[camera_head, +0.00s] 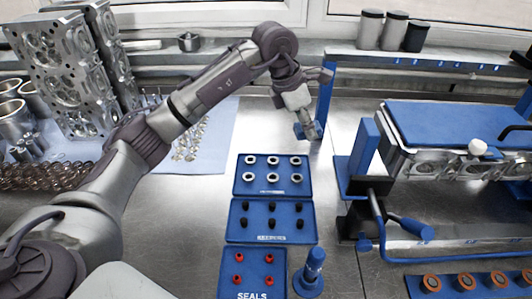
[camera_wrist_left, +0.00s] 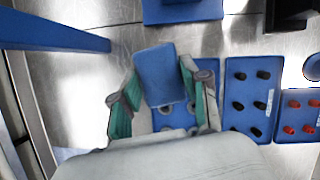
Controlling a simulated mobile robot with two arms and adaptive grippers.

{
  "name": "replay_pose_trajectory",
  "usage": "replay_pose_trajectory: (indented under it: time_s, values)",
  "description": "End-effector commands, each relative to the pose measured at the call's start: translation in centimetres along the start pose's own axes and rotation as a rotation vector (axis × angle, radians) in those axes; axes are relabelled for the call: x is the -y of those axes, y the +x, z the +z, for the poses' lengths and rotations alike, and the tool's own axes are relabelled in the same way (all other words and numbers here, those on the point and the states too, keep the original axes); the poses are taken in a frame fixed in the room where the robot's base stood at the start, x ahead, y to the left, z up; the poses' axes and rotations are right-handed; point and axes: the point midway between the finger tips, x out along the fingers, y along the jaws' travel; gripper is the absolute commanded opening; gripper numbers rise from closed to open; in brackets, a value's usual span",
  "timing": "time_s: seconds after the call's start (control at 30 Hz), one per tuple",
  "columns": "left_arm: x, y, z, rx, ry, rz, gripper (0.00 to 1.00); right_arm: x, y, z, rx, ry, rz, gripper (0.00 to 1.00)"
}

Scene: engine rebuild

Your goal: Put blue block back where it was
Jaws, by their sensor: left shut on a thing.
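My left gripper (camera_head: 308,124) reaches over the middle of the bench in the head view, pointing down and to the right. It is shut on a blue block, which shows best in the left wrist view (camera_wrist_left: 160,75), between the two green-padded fingers. In the head view only a small part of the block (camera_head: 299,131) shows beside the fingertips. The block is held beyond the blue parts trays, close to a blue upright post (camera_head: 325,95). My right gripper is not in view.
Blue trays of rings (camera_head: 237,187), black parts (camera_head: 234,234) and red seals (camera_head: 231,281) lie below the gripper. A blue fixture with a crank (camera_head: 375,195) and a blue-topped cylinder head (camera_head: 460,118) stand to the right. Cylinder heads (camera_head: 68,75) and springs are at left.

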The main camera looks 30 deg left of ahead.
Motion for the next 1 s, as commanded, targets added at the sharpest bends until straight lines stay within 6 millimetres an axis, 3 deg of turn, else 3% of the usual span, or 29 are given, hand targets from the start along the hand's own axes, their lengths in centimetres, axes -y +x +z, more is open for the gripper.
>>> replay_pose_trajectory:
  time_s: [0.03,0.2,0.37,0.8,1.0]
  values:
    - [-0.7,0.7,0.3,0.003,-0.105,0.044,0.13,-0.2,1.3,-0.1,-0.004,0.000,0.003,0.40]
    - [-3.0,0.7,0.8,-0.001,-0.408,0.169,0.13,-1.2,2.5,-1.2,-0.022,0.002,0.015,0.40]
    - [-4.1,0.6,0.6,-0.002,-0.529,0.217,0.13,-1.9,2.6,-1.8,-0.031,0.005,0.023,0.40]
    - [-9.8,2.8,-8.0,-0.007,-0.541,0.221,0.13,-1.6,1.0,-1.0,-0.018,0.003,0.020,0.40]
    - [-11.2,3.4,-9.9,-0.004,-0.536,0.220,0.13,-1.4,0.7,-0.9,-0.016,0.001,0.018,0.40]
